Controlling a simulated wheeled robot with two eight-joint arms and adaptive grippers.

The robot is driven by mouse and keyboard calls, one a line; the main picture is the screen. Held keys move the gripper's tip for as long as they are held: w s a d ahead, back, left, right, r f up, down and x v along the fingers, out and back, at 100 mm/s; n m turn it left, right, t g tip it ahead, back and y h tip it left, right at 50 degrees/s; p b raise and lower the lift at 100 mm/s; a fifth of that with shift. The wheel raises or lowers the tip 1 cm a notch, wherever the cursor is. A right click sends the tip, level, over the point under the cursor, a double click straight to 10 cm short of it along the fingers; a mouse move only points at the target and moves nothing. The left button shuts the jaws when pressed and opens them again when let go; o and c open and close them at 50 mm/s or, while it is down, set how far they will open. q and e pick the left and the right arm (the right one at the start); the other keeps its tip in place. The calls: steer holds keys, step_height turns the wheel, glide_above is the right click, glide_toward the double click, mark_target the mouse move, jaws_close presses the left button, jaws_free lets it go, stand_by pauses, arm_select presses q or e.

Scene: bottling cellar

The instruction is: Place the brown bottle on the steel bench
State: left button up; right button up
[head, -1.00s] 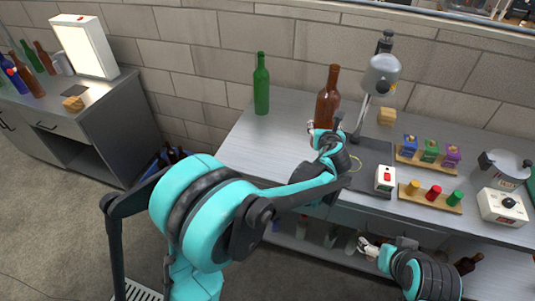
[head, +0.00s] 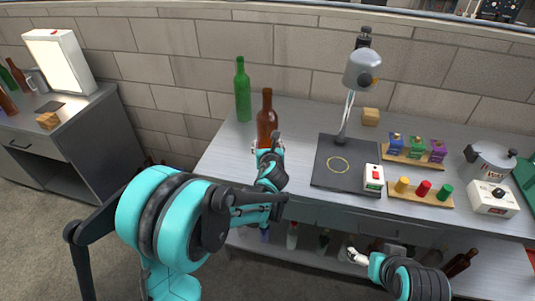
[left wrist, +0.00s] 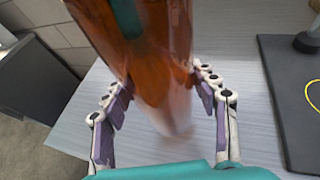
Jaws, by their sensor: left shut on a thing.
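The brown bottle (head: 267,115) is upright in my left gripper (head: 265,146), whose fingers close around its lower body. It is over the left part of the steel bench (head: 222,155), to the right of and nearer than the green bottle. In the left wrist view the brown bottle (left wrist: 150,55) stands between the two purple-and-white fingers (left wrist: 165,105), with the bench top (left wrist: 60,165) below. I cannot tell whether its base touches the bench. My right gripper (head: 357,256) is low in front of the bench's lower shelf; its jaw state is unclear.
A green bottle (head: 242,92) stands at the back left of the bench. A black mat (head: 325,178) with a yellow ring lies under a lamp (head: 362,70). A red-button box (head: 373,178) and coloured pegs (head: 423,188) are farther right. Bench around the brown bottle is clear.

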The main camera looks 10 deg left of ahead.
arm_select(q)
step_height(320, 180, down, 3)
steer(key=shift+f+b, duration=0.15)
steer(key=shift+b, duration=0.5)
steer(key=o, duration=0.9)
steer(key=shift+f, duration=0.1)
steer(key=shift+c, duration=0.2)
steer(key=o, duration=0.4)
steer(key=shift+r, duration=0.2)
